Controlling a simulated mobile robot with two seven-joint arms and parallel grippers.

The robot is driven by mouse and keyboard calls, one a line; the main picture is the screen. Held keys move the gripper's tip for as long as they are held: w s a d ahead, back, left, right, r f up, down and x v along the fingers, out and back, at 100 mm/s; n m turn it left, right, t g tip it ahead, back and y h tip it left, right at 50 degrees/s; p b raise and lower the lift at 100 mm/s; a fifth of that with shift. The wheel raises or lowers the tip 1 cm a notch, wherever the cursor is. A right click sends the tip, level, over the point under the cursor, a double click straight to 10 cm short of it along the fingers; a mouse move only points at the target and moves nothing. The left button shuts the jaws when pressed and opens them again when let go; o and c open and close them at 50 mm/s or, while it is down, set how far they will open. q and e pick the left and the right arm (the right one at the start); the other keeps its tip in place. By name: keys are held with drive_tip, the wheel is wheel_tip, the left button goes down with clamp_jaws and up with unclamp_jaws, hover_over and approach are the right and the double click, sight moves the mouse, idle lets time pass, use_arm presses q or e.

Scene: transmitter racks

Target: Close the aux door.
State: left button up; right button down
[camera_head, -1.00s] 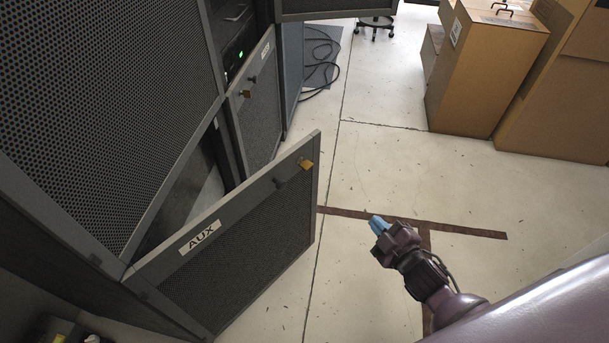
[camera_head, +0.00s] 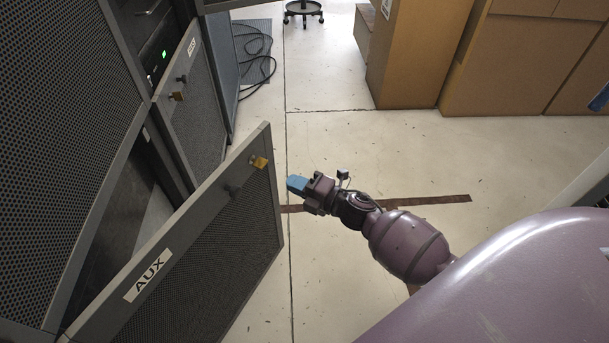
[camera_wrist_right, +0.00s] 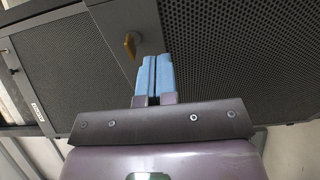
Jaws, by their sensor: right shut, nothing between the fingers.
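The aux door (camera_head: 205,255) is a dark perforated panel with a grey frame and a white AUX label (camera_head: 148,275). It stands swung open from the rack at the lower left. A yellow latch (camera_head: 259,162) and a dark knob (camera_head: 232,190) sit near its free upper corner. My right gripper (camera_head: 297,184) is shut and empty, its blue fingers just right of the door's free edge, apart from it in the head view. In the right wrist view the blue fingers (camera_wrist_right: 153,76) point toward the perforated panel, close to a yellow latch (camera_wrist_right: 130,44). My left gripper is not in view.
Another perforated door (camera_head: 195,105) with a latch is behind, on the neighbouring rack. Cables (camera_head: 255,45) lie on the floor at the back. Cardboard boxes (camera_head: 420,50) stand at the upper right. The floor right of the door is clear, with a brown strip (camera_head: 425,200).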

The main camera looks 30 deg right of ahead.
sight(265, 171)
drive_tip(key=b+x, duration=0.1)
drive_tip(key=x, duration=0.7)
drive_tip(key=shift+w, duration=0.25)
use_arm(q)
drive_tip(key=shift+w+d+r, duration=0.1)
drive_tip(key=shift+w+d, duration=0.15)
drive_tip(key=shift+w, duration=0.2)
use_arm(e)
drive_tip(key=shift+a, duration=0.1)
drive_tip(key=shift+w, duration=0.15)
